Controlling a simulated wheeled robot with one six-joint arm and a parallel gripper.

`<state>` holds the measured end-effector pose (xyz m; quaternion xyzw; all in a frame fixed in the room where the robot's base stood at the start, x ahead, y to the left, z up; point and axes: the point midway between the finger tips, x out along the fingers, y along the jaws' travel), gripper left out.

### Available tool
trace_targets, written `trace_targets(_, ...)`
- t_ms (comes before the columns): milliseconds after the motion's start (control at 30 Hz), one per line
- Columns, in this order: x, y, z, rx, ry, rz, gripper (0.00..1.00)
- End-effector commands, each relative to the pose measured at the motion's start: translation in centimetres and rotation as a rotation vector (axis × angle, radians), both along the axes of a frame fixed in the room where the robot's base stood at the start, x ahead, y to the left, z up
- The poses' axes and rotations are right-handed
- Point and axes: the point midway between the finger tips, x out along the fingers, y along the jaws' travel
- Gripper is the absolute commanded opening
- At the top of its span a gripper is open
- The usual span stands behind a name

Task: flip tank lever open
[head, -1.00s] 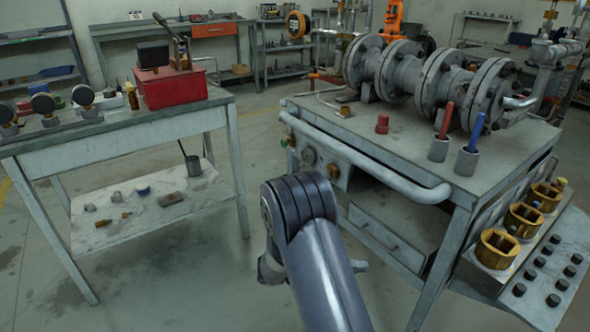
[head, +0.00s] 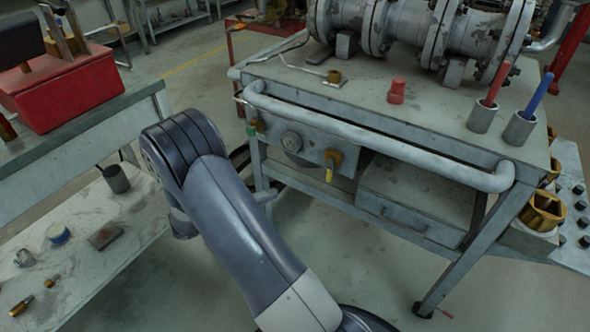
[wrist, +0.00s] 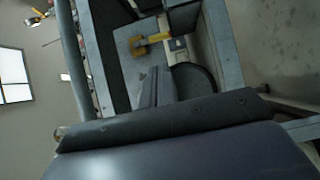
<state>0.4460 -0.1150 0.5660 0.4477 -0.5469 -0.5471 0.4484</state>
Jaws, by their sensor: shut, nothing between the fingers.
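A brass valve with a yellow lever (head: 330,167) sits on the grey panel (head: 309,152) under the front rail of the workbench. In the head view the lever hangs down. The wrist view shows the yellow lever (wrist: 157,42) at upper middle, with the picture turned on its side. My gripper (wrist: 154,76) shows in the wrist view as narrow dark fingers, shut and empty, pointing toward the panel. The fingers look apart from the lever, but the exact gap is hard to judge.
A pale pipe rail (head: 380,143) runs along the bench front above the panel. A drawer (head: 410,210) is right of it. A side table (head: 90,220) with small parts stands left of my arm. Flanged pipework (head: 420,30) lies on the bench top.

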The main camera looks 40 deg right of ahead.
Motion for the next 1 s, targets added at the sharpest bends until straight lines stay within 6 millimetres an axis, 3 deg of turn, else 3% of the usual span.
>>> trace_targets(567, -0.1, -0.4, 0.0, 0.000, 0.000, -0.002, 0.00)
trace_targets(767, -0.7, -3.2, -0.2, 0.000, 0.000, -0.005, 0.00)
trace_targets(1000, -1.8, -8.3, -0.3, 0.000, 0.000, -0.006, 0.00)
